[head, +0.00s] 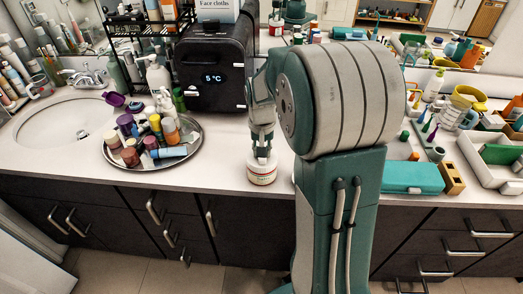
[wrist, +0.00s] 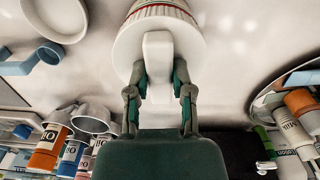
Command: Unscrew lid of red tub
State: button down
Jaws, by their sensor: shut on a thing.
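The tub (head: 262,177) stands upright near the front edge of the counter in the head view, pale with a red band and a white lid (head: 252,163) on top. In the wrist view the tub's red-striped side (wrist: 160,9) shows at the top edge, with the lid (wrist: 128,48) facing the camera. A raised white bar (wrist: 158,55) crosses the lid. My gripper (head: 263,154) is above the tub, pointing down. In the wrist view my gripper (wrist: 160,80) is shut on the lid's bar, one finger on each side. The tub's underside is hidden.
A round tray (head: 190,155) crowded with bottles is left of the tub, beside the sink (head: 65,122). A black cooler box (head: 212,70) stands behind. A teal case (head: 412,178) and trays of clutter lie to the right. The counter right around the tub is clear.

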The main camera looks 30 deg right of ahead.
jog(key=shift+s+f+n, duration=0.1)
jog(key=shift+f+n, duration=0.05)
jog(key=shift+n, duration=0.35)
jog(key=n, duration=0.4)
jog(key=shift+n, duration=0.3)
jog(key=n, duration=0.4)
jog(key=shift+n, duration=0.3)
